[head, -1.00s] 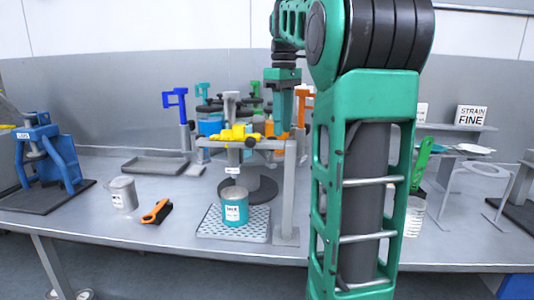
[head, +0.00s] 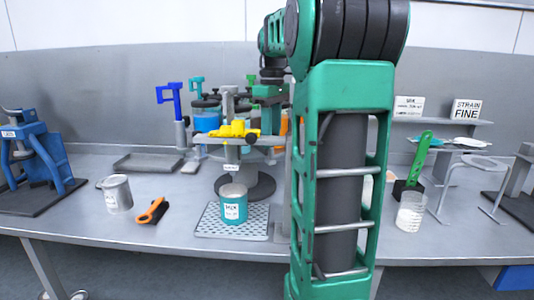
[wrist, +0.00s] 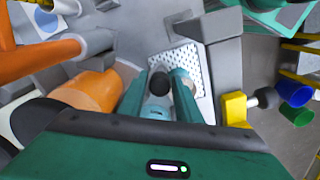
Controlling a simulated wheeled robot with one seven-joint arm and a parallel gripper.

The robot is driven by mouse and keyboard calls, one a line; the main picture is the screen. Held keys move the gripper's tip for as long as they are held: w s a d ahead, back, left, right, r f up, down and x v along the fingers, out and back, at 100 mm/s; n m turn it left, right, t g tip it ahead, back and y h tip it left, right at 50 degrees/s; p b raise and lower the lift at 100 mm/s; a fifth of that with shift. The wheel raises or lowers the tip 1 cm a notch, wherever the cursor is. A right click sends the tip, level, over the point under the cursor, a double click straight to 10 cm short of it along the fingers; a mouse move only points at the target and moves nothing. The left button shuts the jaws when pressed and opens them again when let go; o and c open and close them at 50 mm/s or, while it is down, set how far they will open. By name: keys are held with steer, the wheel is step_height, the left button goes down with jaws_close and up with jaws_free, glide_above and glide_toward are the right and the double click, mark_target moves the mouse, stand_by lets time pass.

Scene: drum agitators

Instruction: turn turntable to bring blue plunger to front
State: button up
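The blue plunger seems to be the upright with a blue bracket-shaped top (head: 172,98) at the back left in the head view; I cannot be sure. Teal (head: 197,86) and grey (head: 228,98) uprights stand to its right. A cluster of coloured drums with dark lids, including a blue drum (head: 206,122), stands behind the grey frame; the turntable is mostly hidden. My gripper (head: 269,125) points down at this cluster's right side. In the wrist view my gripper (wrist: 160,77) has its teal fingers apart, with a dark round knob (wrist: 157,84) between them. Contact cannot be told.
A yellow clamp (head: 232,129) sits on the grey frame. A teal can (head: 233,206) stands on a perforated plate (head: 204,229) in front. A grey can (head: 117,194), an orange-handled brush (head: 152,211) and a blue press (head: 38,155) are left.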

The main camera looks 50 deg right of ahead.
mark_target(272, 151)
steer(key=shift+f, duration=2.45)
jaws_close()
